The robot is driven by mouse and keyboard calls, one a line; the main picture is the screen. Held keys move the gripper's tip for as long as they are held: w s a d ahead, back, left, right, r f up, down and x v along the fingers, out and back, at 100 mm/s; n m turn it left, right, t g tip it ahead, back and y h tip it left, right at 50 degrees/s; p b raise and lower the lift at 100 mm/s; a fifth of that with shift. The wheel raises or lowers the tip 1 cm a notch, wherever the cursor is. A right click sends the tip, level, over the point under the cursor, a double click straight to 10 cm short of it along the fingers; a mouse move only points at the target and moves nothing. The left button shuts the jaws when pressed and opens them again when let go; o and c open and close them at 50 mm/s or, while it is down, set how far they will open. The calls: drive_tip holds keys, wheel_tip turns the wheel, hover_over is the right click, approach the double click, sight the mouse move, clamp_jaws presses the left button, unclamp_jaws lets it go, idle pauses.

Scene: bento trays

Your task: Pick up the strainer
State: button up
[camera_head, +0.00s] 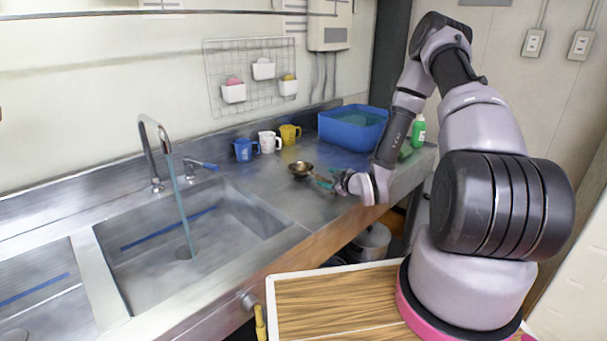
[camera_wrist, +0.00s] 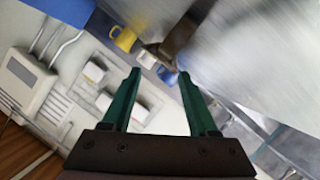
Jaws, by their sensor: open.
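A small brass-coloured bowl, which looks like the strainer (camera_head: 300,168), rests on the steel counter in the head view. In the wrist view a dark brown shape that appears to be the strainer (camera_wrist: 182,38) lies beyond my fingertips, toward the top. My gripper (camera_head: 323,181) is low over the counter, just right of the strainer and close to it. Its two green fingers (camera_wrist: 159,76) are apart in the wrist view, with nothing held between them. I cannot tell from these views whether a fingertip touches the strainer.
Blue (camera_head: 244,150), white (camera_head: 267,143) and yellow (camera_head: 289,135) mugs stand behind the strainer near the wall. A blue basin (camera_head: 345,137) stands at the back right, near a green bottle (camera_head: 418,132). The sink (camera_head: 150,255) with running water is left. Counter in front is clear.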

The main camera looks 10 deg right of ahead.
sight(315, 175)
drive_tip(key=x, duration=0.2)
drive_tip(key=shift+w+a+f, duration=0.1)
drive_tip(key=shift+w, duration=0.2)
drive_tip(key=shift+a+x, duration=0.1)
drive_tip(key=shift+x, duration=1.4)
drive_tip(key=shift+a+x, duration=0.15)
drive_tip(key=shift+x, duration=1.3)
drive_tip(key=shift+s, duration=0.1)
clamp_jaws()
